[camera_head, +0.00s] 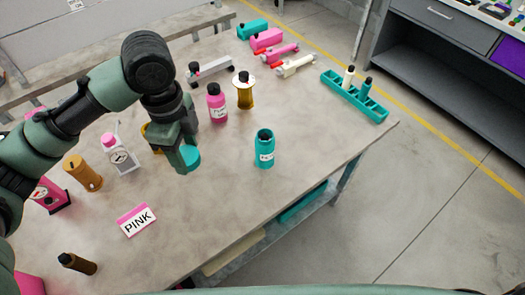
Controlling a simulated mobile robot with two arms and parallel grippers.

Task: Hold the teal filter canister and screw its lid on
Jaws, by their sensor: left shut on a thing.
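The teal filter canister (265,155) stands upright on the table, right of the middle, with its dark round mouth open at the top and a white label on its side. My left gripper (183,158) is to the left of the canister, pointing down, and is shut on the teal lid (192,157). The lid is apart from the canister. The fingers partly hide the lid, and I cannot tell its exact height above the table. My right gripper is not in view.
A pink bottle (216,103) and a gold canister with a white top (244,91) stand behind. A grey-white bottle (120,154) and an orange cylinder (82,173) are left. A teal rack (353,96) is at right. The table around the canister is clear.

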